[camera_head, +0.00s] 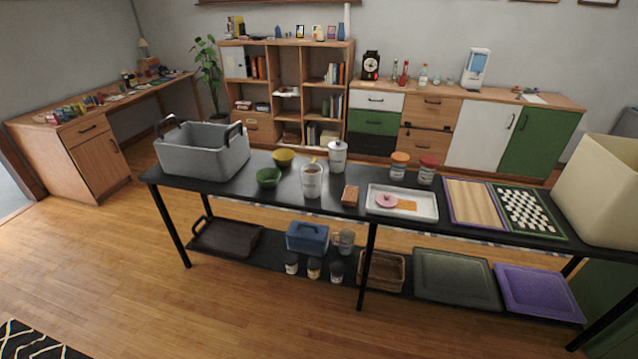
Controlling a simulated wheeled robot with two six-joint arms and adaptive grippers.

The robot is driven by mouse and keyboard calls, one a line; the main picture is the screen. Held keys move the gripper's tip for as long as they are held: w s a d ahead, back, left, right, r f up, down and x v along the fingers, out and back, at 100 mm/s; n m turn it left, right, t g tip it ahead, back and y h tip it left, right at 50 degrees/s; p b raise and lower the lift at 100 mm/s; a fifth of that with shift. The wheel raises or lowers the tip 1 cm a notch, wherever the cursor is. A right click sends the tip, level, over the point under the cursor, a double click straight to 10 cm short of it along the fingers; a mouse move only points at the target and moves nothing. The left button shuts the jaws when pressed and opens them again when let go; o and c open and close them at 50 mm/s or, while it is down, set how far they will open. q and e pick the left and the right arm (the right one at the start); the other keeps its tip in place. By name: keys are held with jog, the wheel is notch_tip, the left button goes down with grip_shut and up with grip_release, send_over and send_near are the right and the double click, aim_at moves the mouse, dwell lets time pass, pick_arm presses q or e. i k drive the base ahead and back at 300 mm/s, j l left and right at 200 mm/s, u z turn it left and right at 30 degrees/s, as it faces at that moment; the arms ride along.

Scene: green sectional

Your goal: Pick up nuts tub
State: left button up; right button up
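Two small lidded tubs stand side by side on the black table: one with an orange lid (399,166) and one with a red lid (427,171). Their labels are too small to read, so I cannot tell which is the nuts tub. A larger pale labelled container (312,181) stands upright nearer the table's middle, with a lidded white canister (337,157) behind it. Neither of my grippers shows in the head view.
The black table (235,193) also bears a grey bin (203,150), two bowls (268,178), a white tray (402,202), boards (475,203) and a cream bin (602,190). Its lower shelf holds trays and small jars. The wooden floor (200,305) in front is clear.

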aim_at(312, 181)
jog(key=u, duration=4.3)
jog(key=z, duration=4.3)
jog(key=i+j+z, duration=0.2)
jog(key=z, duration=0.15)
jog(key=i+j+z, duration=0.15)
jog(key=j+z, duration=0.15)
jog(key=i+j+z, duration=0.1)
jog(key=j+z, duration=0.25)
jog(key=j, duration=0.15)
